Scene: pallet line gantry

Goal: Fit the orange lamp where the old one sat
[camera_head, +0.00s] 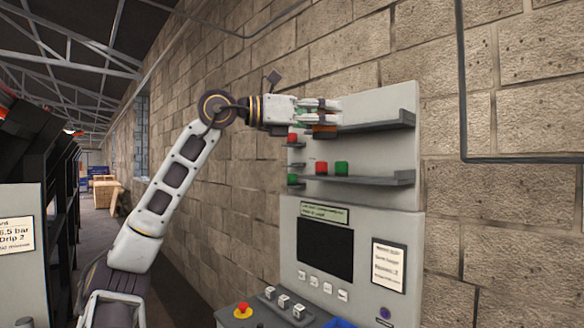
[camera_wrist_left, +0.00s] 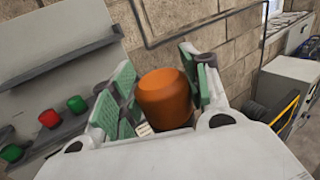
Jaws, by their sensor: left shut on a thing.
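The orange lamp (camera_wrist_left: 165,98) is a rounded cylinder held between the green-padded fingers of my left gripper (camera_wrist_left: 158,100) in the left wrist view. In the head view my left gripper (camera_head: 318,108) is at the upper shelf of the grey panel, and the lamp (camera_head: 325,128) shows just below the fingers. I cannot tell whether the lamp touches the shelf. A red lamp (camera_head: 321,167) and a green lamp (camera_head: 340,167) stand on the lower shelf. Another red lamp (camera_head: 292,137) and green lamp (camera_head: 292,179) sit at the panel's left side. My right gripper is out of view.
The grey panel (camera_head: 399,150) has an upper shelf (camera_head: 385,124) and a lower shelf (camera_head: 385,180) sticking out. Below are a dark screen (camera_head: 325,248), several buttons and a red knob (camera_head: 243,310). A brick wall (camera_head: 240,180) runs close behind my arm.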

